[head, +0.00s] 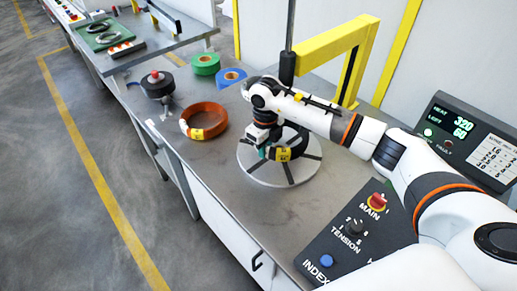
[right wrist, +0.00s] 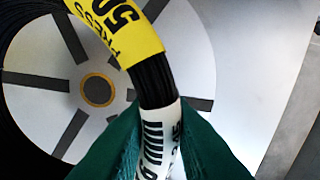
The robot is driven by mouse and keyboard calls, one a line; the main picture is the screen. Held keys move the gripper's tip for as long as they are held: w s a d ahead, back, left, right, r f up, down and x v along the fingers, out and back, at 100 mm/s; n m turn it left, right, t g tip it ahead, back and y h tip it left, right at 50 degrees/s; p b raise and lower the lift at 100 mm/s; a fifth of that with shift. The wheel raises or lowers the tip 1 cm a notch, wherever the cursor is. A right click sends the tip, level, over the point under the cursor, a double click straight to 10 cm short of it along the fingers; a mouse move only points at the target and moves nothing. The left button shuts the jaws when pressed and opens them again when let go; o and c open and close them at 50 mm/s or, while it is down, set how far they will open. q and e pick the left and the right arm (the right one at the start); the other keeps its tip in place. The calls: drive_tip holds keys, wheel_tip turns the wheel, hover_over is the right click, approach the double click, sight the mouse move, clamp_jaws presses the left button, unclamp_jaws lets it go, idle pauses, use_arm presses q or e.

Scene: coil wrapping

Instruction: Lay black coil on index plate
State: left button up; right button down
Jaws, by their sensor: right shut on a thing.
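The black coil (head: 300,143) has a yellow tag and is over the index plate, a round pale disc with dark radial slots (head: 258,176). My right gripper (head: 263,148) is shut on the near-left part of the coil. In the right wrist view, its green fingers (right wrist: 160,135) pinch the black coil (right wrist: 152,80) at a white printed label, beside the yellow tag. The index plate (right wrist: 100,55) and its brass-coloured centre show behind the coil. I cannot tell whether the coil touches the plate. My left gripper is not in view.
An orange coil (head: 204,121) lies left of the plate. A yellow frame (head: 345,55) stands behind the plate. A control panel (head: 357,230) is at front right.

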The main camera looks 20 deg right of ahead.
wheel_tip(320, 180, down, 2)
drive_tip(key=shift+a+f+p, duration=0.1)
drive_tip(key=shift+f+p, duration=0.15)
drive_tip(key=shift+p, duration=0.4)
drive_tip(key=shift+w+f, duration=0.1)
drive_tip(key=shift+f, duration=0.15)
drive_tip(key=c, duration=1.3)
unclamp_jaws()
drive_tip(key=shift+s+f, duration=0.15)
drive_tip(key=shift+s, duration=0.05)
wheel_tip(320, 180, up, 6)
drive_tip(key=shift+r+b, duration=0.15)
drive_tip(key=shift+b, duration=0.8)
drive_tip(key=shift+r, duration=0.65)
